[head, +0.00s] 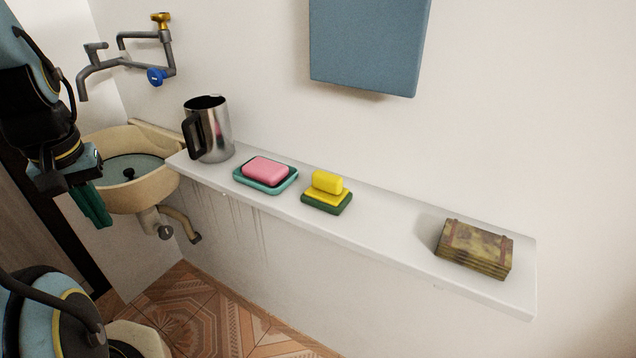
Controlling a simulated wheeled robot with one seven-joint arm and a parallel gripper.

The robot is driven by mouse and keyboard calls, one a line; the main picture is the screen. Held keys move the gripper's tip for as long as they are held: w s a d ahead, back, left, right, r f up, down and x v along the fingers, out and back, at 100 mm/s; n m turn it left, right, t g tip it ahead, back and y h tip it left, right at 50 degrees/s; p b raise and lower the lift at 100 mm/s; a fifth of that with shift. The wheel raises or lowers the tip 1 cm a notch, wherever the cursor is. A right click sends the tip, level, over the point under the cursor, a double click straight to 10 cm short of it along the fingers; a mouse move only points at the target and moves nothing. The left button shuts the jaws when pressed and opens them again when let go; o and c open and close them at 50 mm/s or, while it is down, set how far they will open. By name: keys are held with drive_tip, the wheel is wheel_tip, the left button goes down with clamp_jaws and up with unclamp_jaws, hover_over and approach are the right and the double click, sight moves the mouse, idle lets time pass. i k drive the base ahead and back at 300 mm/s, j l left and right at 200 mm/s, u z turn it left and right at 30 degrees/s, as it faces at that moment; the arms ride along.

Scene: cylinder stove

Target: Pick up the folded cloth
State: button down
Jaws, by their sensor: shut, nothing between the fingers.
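The folded cloth (474,249) looks like a mottled yellow-brown stack with layered edges and darker bands. It lies flat near the right end of a white wall shelf (390,235). My gripper (97,217) is at the far left, pointing down in front of the sink, with its green fingers together and empty. It is far from the cloth, with most of the shelf's length between them. The cloth's top and front side show, and its back is hidden.
A steel jug (213,130), a pink soap (265,169) on a teal dish, and a yellow block (327,182) on a green base stand along the shelf. A beige sink (150,197) is left. A blue box (368,45) hangs above. Shelf space left of the cloth is clear.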

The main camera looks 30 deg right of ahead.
sight(484, 252)
drive_tip(key=k+j+z, duration=0.15)
drive_tip(key=k, duration=0.35)
drive_tip(key=i+l+z, duration=0.1)
drive_tip(key=z, duration=1.8)
drive_tip(key=i+j+z, duration=0.35)
drive_tip(key=k+j+u, duration=0.15)
drive_tip(key=i+l, duration=0.1)
drive_tip(key=l, duration=0.35)
drive_tip(key=l+u, duration=0.2)
drive_tip(key=l, duration=0.9)
drive_tip(key=l+u, duration=0.25)
drive_tip(key=l, duration=0.8)
